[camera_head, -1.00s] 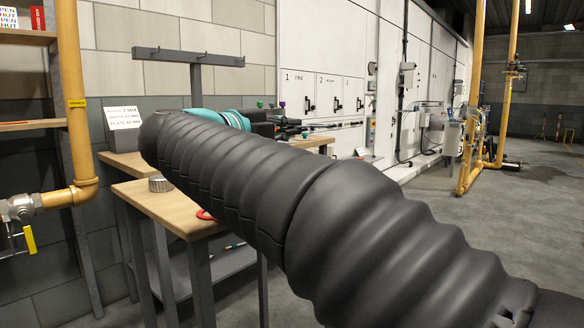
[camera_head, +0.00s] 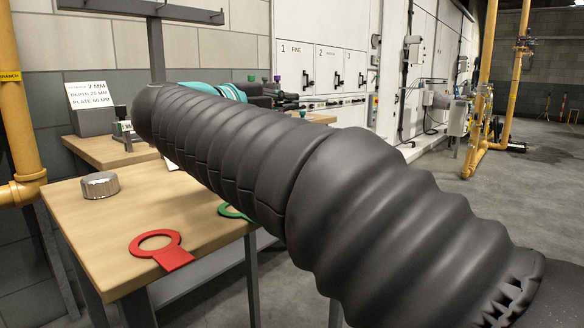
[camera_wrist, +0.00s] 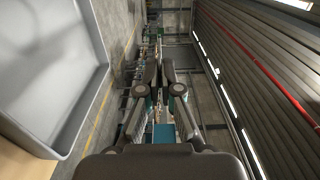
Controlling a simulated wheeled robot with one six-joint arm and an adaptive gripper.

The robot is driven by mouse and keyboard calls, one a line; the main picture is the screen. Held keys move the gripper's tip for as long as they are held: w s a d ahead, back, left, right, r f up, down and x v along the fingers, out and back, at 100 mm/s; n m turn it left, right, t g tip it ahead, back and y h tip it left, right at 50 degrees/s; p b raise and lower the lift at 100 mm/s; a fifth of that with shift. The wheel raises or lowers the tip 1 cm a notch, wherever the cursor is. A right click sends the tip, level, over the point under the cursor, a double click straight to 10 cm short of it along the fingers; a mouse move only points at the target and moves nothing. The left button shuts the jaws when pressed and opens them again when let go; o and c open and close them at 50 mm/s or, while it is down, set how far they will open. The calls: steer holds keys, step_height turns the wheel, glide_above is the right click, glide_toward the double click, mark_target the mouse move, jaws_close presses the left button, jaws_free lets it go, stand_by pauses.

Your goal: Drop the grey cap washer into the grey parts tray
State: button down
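A large grey tray (camera_wrist: 92,75) fills the left of the wrist view; I take it for the grey parts tray. I see its pale floor, its wall and its rim. My gripper (camera_wrist: 159,72) is in the middle of the wrist view, to the right of the tray's rim. Its two dark fingers are close together with a narrow gap. I cannot tell whether something thin is between them. In the head view my arm hides most of the gripper. I cannot make out the grey cap washer in either view.
A wooden workbench (camera_head: 90,225) holds a metal ring-like cylinder (camera_head: 100,186), a red ring-shaped tag (camera_head: 172,257) and a partly hidden green tag (camera_head: 228,211). Behind stand a sign (camera_head: 91,95) and a dark rack (camera_head: 150,10). A yellow pipe (camera_head: 12,110) rises at left. Open floor lies at right.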

steer(key=shift+f+b, duration=1.7)
steer(key=shift+f, duration=0.5)
steer(key=c, duration=1.2)
jaws_free()
steer(key=shift+c, duration=0.2)
steer(key=v, duration=1.2)
